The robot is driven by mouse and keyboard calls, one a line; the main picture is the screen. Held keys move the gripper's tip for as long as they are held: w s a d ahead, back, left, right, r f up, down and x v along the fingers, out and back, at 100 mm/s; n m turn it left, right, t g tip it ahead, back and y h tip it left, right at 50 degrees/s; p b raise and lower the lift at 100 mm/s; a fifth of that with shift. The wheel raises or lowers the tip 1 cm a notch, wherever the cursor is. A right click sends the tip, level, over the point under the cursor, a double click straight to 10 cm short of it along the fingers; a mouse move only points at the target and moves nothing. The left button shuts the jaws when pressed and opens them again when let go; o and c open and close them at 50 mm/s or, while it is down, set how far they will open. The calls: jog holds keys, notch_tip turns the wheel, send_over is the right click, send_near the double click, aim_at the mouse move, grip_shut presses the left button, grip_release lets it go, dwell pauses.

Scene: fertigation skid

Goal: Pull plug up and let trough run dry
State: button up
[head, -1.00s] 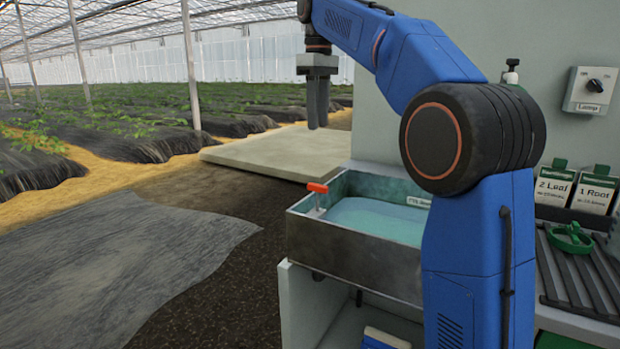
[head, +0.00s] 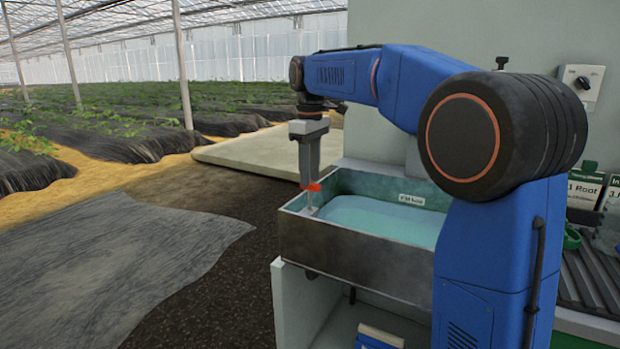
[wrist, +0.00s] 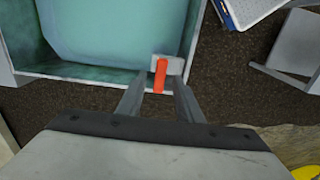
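The plug (head: 311,187) has an orange-red handle on a pale stem. It stands upright at the trough's left end. The metal trough (head: 350,245) holds blue-green water. My gripper (head: 308,178) points straight down over the plug, its fingertips at about handle height. In the wrist view the plug handle (wrist: 160,75) lies between the two fingers of my gripper (wrist: 158,82), with a gap showing on each side. The gripper looks open. The plug's lower end is hidden.
The trough sits on a pale stand (head: 300,310) against a grey-green wall. My arm hides the trough's right end. A switch box (head: 582,80) is on the wall. Open floor lies at left.

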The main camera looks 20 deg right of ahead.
jog(key=shift+f, duration=0.75)
jog(key=shift+c, duration=0.4)
grip_shut()
jog(key=shift+r, duration=2.35)
jog(key=shift+o, duration=0.4)
grip_release()
notch_tip(320, 180, up, 12)
